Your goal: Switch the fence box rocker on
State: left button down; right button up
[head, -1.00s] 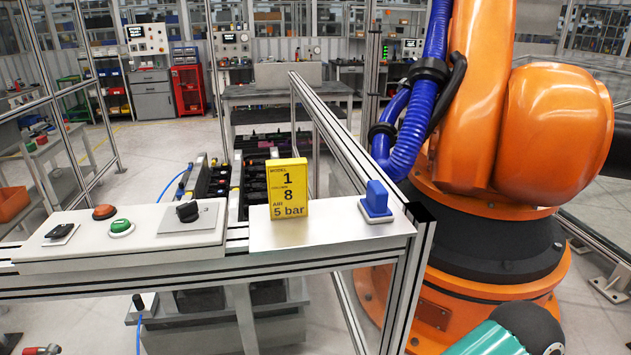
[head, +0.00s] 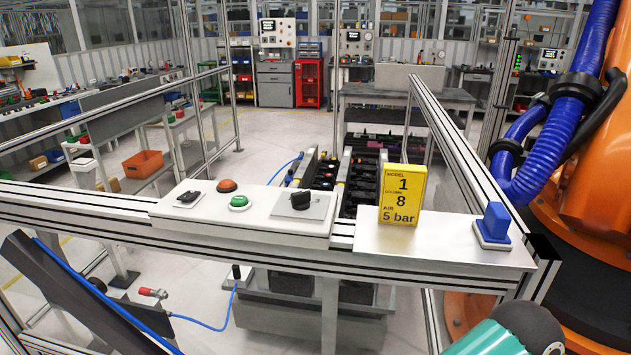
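The white fence box (head: 185,220) sits on the aluminium fence rail in the head view. A small black rocker (head: 188,197) on a pale plate is at its left end; I cannot tell which way it is tipped. A teal and dark grey part of my arm shows at the bottom right, well away from the rocker. Neither gripper is in view.
A yellow sign (head: 402,196) and a blue block-shaped switch (head: 494,222) stand on a plate (head: 450,245) to the right of the box. A large orange robot (head: 600,160) fills the right side. A dark panel with a blue hose (head: 115,305) is at lower left.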

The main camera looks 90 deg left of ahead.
aim_at(188, 195)
jog(key=u, duration=0.15)
jog(key=i, duration=0.25)
jog(key=u, duration=2.55)
